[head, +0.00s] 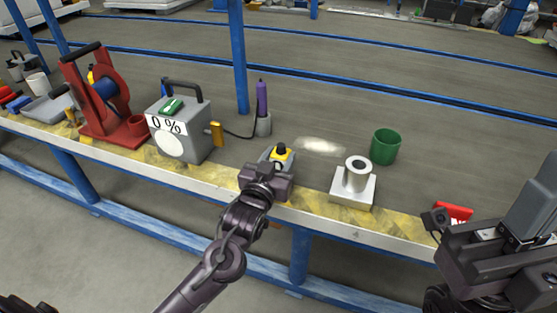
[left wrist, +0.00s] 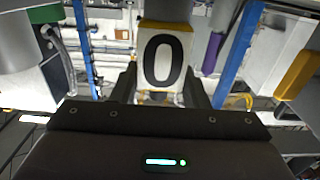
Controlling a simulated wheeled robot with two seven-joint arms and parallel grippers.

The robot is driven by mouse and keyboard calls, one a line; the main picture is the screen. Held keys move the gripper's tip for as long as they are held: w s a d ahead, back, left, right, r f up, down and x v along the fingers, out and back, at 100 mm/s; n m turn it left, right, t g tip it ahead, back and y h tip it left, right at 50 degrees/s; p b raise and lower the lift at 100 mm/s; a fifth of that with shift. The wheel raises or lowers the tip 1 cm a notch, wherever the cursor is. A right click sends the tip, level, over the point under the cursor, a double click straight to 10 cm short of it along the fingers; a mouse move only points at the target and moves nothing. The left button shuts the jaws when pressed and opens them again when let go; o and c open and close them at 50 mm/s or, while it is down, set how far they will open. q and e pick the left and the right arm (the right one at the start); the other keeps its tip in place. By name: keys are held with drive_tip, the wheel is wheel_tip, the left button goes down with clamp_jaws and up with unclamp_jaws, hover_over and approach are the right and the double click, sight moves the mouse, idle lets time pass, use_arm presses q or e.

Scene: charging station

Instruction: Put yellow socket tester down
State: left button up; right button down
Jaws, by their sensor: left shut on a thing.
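The yellow socket tester (head: 281,153) shows just beyond my left gripper (head: 274,162) at the front middle of the table. In the left wrist view the tester (left wrist: 164,60) has a white face with a black 0 and sits between the two fingers of the left gripper (left wrist: 165,92), which is shut on it. I cannot tell whether its underside touches the table. My right gripper (head: 440,222) is at the lower right, near a red object (head: 455,212); its jaw opening is not clear.
A grey charger box (head: 180,130) marked 0 % stands left of the tester, with a yellow plug (head: 216,134) at its side. A purple-handled tool (head: 262,105) stands behind.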

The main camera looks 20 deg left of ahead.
use_arm(q)
drive_tip(key=o, duration=1.1)
